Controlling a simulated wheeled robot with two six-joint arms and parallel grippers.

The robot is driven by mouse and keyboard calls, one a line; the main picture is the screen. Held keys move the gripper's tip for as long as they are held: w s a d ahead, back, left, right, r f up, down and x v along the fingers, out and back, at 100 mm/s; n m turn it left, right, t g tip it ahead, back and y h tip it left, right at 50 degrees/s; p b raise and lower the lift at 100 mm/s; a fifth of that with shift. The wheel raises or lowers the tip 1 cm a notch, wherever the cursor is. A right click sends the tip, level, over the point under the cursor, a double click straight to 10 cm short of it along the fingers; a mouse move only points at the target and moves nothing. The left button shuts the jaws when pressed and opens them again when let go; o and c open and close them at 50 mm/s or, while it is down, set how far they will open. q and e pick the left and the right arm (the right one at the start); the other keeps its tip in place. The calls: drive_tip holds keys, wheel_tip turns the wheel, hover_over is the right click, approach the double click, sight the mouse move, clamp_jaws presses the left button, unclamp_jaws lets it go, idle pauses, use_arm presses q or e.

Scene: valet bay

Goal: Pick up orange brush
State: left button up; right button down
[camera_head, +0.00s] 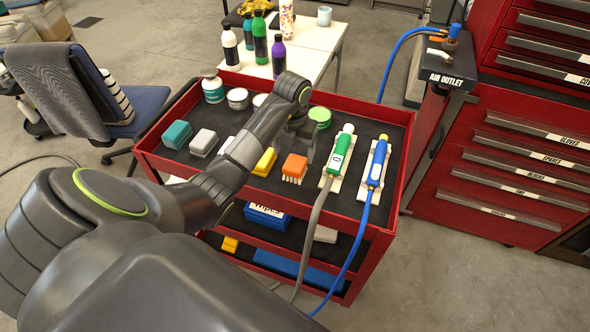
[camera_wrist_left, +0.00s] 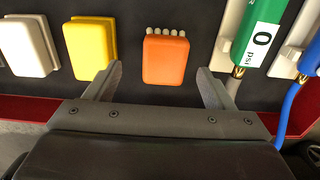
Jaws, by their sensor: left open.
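The orange brush (camera_head: 294,167) lies on the dark top of the red cart, its pale bristles showing along one edge. In the left wrist view the orange brush (camera_wrist_left: 166,60) sits between and slightly beyond the fingertips. My left gripper (camera_head: 303,138) hangs above the tray just behind the brush in the head view. In the wrist view the left gripper (camera_wrist_left: 160,76) is open and empty, with one finger on each side of the brush, neither seen touching it. My right gripper is not in view.
A yellow block (camera_head: 265,162) sits left of the brush, with white and teal blocks (camera_head: 177,134) farther left. The red cart rim (camera_head: 395,190) borders the tray.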

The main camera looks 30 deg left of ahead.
sight(295, 162)
use_arm(q)
drive_tip(key=f, duration=0.2)
drive_tip(key=f+p, duration=0.1)
drive_tip(key=shift+s+d+f, duration=0.15)
drive_tip(key=shift+d+f, duration=0.2)
drive_tip(key=shift+d, duration=0.05)
drive_tip(key=shift+f, duration=0.5)
drive_tip(key=c, duration=1.1)
wheel_tip(295, 162, up, 5)
drive_tip(key=shift+a+f+b, duration=0.1)
drive_tip(key=shift+f+b, duration=0.05)
drive_tip(key=shift+b, duration=0.25)
wheel_tip(295, 162, up, 4)
drive_tip(key=p, duration=0.3)
drive_tip(key=shift+p, duration=0.3)
drive_tip(key=shift+r+p, duration=0.65)
drive_tip(key=shift+r, duration=0.05)
